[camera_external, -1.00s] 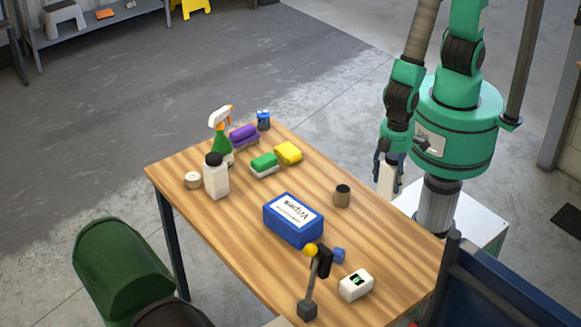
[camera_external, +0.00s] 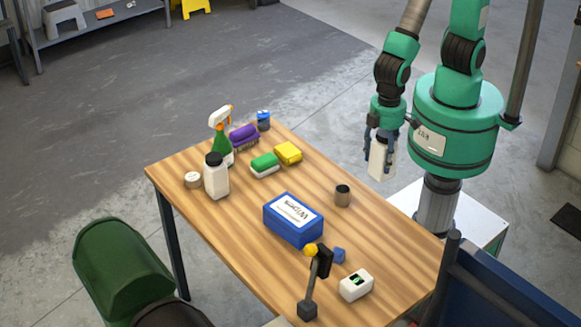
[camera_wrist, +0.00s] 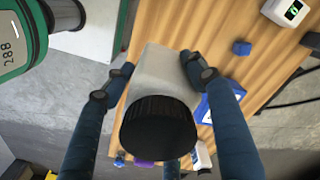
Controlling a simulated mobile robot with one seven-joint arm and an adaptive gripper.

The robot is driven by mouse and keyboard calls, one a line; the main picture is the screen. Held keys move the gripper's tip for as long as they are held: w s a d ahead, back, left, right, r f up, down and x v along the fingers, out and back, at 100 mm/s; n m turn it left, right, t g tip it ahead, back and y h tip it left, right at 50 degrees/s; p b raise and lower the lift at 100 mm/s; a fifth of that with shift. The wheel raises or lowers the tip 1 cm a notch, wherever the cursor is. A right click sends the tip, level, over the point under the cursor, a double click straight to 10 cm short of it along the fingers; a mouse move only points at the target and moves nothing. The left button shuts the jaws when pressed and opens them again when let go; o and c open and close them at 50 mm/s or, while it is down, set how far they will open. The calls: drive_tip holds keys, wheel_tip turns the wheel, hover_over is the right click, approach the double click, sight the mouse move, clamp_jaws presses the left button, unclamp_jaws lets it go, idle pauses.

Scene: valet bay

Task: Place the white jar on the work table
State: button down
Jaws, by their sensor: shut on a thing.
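The white jar (camera_external: 380,162) hangs in my gripper (camera_external: 381,150), off the table's right-hand edge and above the floor. In the wrist view the jar (camera_wrist: 172,72) has a white squarish body and a black ribbed lid, with the lid towards the camera. The dark blue fingers of my gripper (camera_wrist: 158,82) are closed around its sides. The wooden work table (camera_external: 238,245) lies to the left of the gripper in the external view. Its surface also shows behind the jar in the wrist view (camera_wrist: 215,25).
A similar white bottle with black lid (camera_external: 216,180) stands on the table beside a spray bottle (camera_external: 220,140) and a round tin (camera_external: 193,180). A blue box (camera_external: 292,220), dark cup (camera_external: 343,195) and yellow sponge (camera_external: 288,153) also stand there. Bare wood shows between the cup and the right edge.

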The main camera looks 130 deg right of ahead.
drive_tip(key=w+d+r+m+p, duration=0.1)
drive_tip(key=w+d+m, duration=0.2)
drive_tip(key=w+d, duration=0.3)
drive_tip(key=w+d+r+m+p, duration=0.1)
drive_tip(key=w+d+m, duration=0.15)
drive_tip(key=w, duration=0.65)
drive_tip(key=w+d+m, duration=0.2)
drive_tip(key=w+d, duration=0.3)
drive_tip(key=d, duration=0.4)
drive_tip(key=w+d+m+p, duration=0.1)
drive_tip(key=w+d+m, duration=0.2)
drive_tip(key=w+d, duration=0.3)
drive_tip(key=w+d+m+p, duration=0.1)
drive_tip(key=w+d+m, duration=0.2)
drive_tip(key=d, duration=1.1)
drive_tip(key=shift+w+f, duration=0.25)
drive_tip(key=shift+w, duration=1.05)
drive_tip(key=w+d+f+m+p, duration=0.15)
drive_tip(key=d+m, duration=0.35)
drive_tip(key=d, duration=1.2)
drive_tip(key=shift+n, duration=0.25)
drive_tip(key=shift+s+f, duration=0.1)
drive_tip(key=shift+f, duration=2.8)
drive_tip(key=shift+f, duration=0.1)
wheel_tip(320, 180, down, 6)
drive_tip(key=shift+f+b, duration=0.15)
drive_tip(key=shift+b, duration=0.15)
